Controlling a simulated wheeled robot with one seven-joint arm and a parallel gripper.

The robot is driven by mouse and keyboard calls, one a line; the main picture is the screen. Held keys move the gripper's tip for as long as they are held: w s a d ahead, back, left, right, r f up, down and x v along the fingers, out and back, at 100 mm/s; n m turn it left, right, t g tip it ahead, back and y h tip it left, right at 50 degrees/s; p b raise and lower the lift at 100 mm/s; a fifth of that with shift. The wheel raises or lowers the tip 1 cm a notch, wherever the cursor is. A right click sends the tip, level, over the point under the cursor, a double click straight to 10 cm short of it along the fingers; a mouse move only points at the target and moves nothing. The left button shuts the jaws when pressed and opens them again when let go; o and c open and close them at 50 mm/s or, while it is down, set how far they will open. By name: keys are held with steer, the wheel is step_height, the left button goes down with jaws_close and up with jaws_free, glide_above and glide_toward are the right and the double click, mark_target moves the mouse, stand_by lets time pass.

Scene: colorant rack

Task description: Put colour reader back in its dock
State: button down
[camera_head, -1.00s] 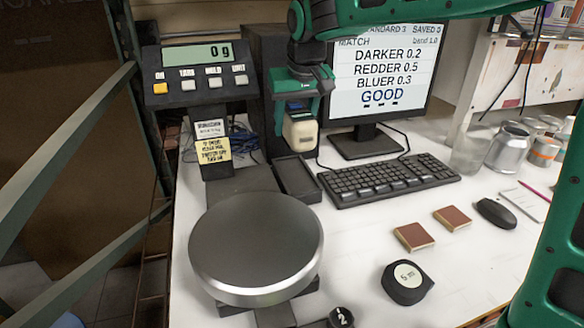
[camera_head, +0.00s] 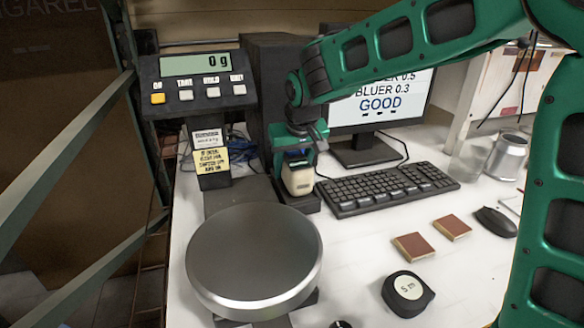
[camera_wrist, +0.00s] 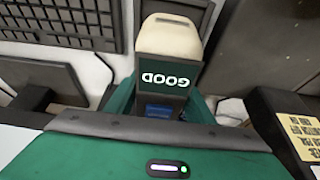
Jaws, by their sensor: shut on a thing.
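The colour reader (camera_head: 299,180) is a cream-ended block with a dark section and blue detail. Its screen reads GOOD in the wrist view (camera_wrist: 168,80). My gripper (camera_head: 298,160) is shut on it, with green fingers on both sides. The dock (camera_head: 309,205) is a low black tray on the bench between the scale and the keyboard. The reader is upright over the dock and hides most of it. Dark dock walls show around the cream end in the wrist view (camera_wrist: 207,12). I cannot tell whether the reader touches the dock floor.
The scale's round pan (camera_head: 254,258) is at front left, its display post (camera_head: 205,80) behind. The keyboard (camera_head: 385,188) lies close right of the dock; the monitor (camera_head: 385,105) stands behind. Two brown swatches (camera_head: 412,247), a tape measure (camera_head: 407,293) and a mouse (camera_head: 494,221) lie further right.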

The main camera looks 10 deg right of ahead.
steer(key=c, duration=0.8)
jaws_free()
steer(key=shift+c, duration=0.2)
steer(key=shift+r, duration=0.35)
steer(key=v, duration=1.1)
steer(key=shift+s+r, duration=0.15)
steer(key=shift+s, duration=0.05)
steer(key=shift+d, duration=0.1)
steer(key=s+d+f+m+g+h, duration=0.1)
steer(key=s+d+f, duration=0.15)
steer(key=d, duration=0.45)
steer(key=s+d+f+m, duration=0.1)
steer(key=s+d+m, duration=0.1)
steer(key=s+d, duration=0.35)
steer(key=s+d+f+m+g+h, duration=0.1)
steer(key=d, duration=0.7)
steer(key=s+d+f+m, duration=0.1)
steer(key=s+d+f, duration=0.2)
steer(key=s, duration=0.4)
steer(key=s+d+f+m+g, duration=0.1)
steer(key=s+d+f+m, duration=0.1)
steer(key=s, duration=0.6)
steer(key=s+d+f+m+g+y, duration=0.1)
steer(key=s+d+f, duration=0.3)
steer(key=s+d, duration=0.2)
steer(key=shift+s+d+f+m, duration=0.15)
steer(key=shift+s+m, duration=0.05)
steer(key=shift+s, duration=0.35)
steer(key=shift+s+d+f+m, duration=0.2)
steer(key=shift+s, duration=0.4)
